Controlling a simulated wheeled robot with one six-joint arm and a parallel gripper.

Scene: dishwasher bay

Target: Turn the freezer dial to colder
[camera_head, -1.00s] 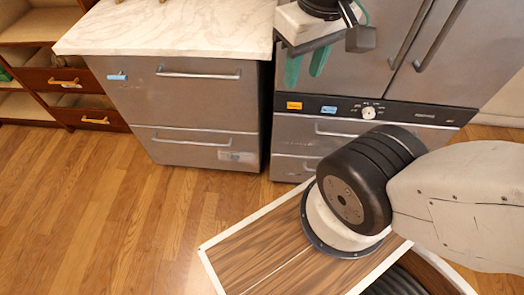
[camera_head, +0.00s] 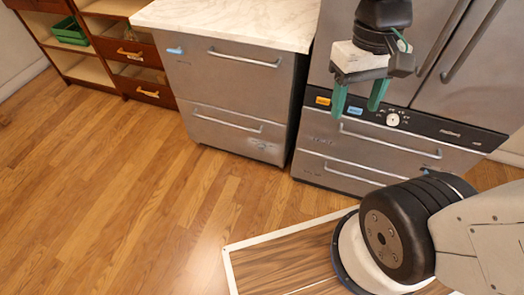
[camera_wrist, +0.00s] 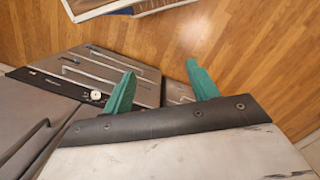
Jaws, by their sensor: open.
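The freezer dial (camera_head: 393,119) is a small round white knob on the dark control strip (camera_head: 440,127) of the steel fridge-freezer. Marks surround the dial. It also shows in the wrist view (camera_wrist: 96,95), left of the green fingers. My gripper (camera_head: 358,100) has two green fingers. They are apart, with nothing between them, and point down in front of the strip, left of the dial. In the wrist view my gripper (camera_wrist: 160,88) is open and empty. The dial is outside the fingers, and I see no contact. The pointer's setting is too small to read.
Orange (camera_head: 323,101) and blue (camera_head: 355,111) labels sit on the strip, left of the dial. Drawer handles (camera_head: 390,141) stick out below it. A marble-topped cabinet (camera_head: 235,75) stands to the left. The wooden floor (camera_head: 130,200) is clear at left.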

